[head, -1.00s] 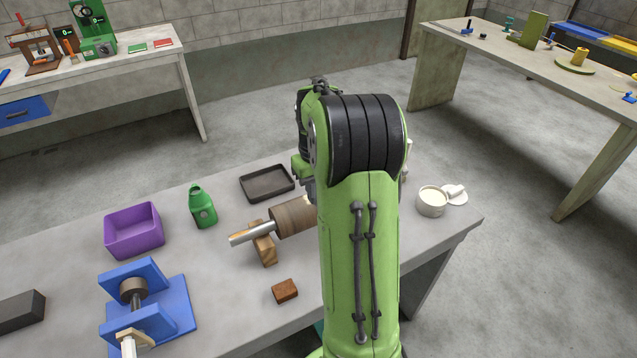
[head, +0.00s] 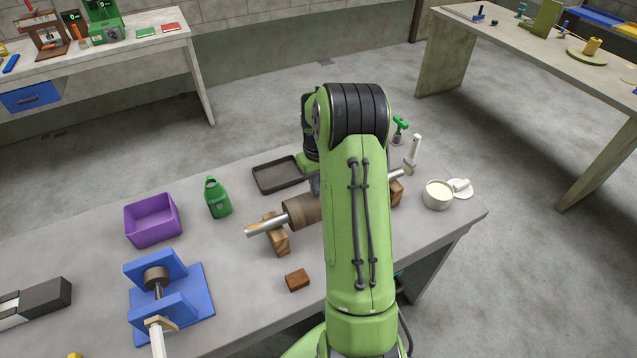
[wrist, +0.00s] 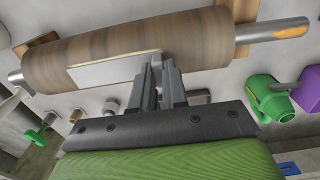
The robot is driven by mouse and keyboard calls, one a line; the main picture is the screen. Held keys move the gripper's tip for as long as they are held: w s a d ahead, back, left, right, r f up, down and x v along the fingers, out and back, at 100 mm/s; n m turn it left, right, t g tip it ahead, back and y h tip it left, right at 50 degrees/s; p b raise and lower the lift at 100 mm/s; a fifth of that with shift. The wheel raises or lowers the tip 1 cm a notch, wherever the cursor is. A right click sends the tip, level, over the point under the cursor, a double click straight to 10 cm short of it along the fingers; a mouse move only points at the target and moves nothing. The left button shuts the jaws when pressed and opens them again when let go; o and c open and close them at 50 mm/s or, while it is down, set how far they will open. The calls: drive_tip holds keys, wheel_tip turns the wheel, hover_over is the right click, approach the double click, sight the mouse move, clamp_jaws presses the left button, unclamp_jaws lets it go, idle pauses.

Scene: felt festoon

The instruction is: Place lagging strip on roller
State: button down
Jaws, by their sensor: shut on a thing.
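The brown roller (head: 302,211) lies on its metal shaft across wooden blocks on the table, and my arm hides part of it in the head view. In the wrist view the roller (wrist: 200,38) spans the top of the picture. A pale flat strip (wrist: 110,69), which looks like the lagging strip, lies along the roller's near side. Whether its whole face touches the roller cannot be told. My gripper (wrist: 160,66) is shut at the strip's right end, close against the roller. My arm hides the gripper and the strip in the head view.
A wooden block (head: 278,239) bears the shaft's left end. A small brown block (head: 297,280), green bottle (head: 217,198), dark tray (head: 277,176), purple bin (head: 153,220) and blue stand (head: 187,318) surround it. A cream-filled pot (head: 437,195) stands at right. Table front is partly clear.

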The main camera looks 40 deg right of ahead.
drive_tip(key=shift+f, duration=0.1)
drive_tip(key=c, duration=1.6)
unclamp_jaws()
drive_tip(key=shift+f, duration=0.1)
drive_tip(key=o, duration=0.5)
drive_tip(key=shift+c, duration=0.2)
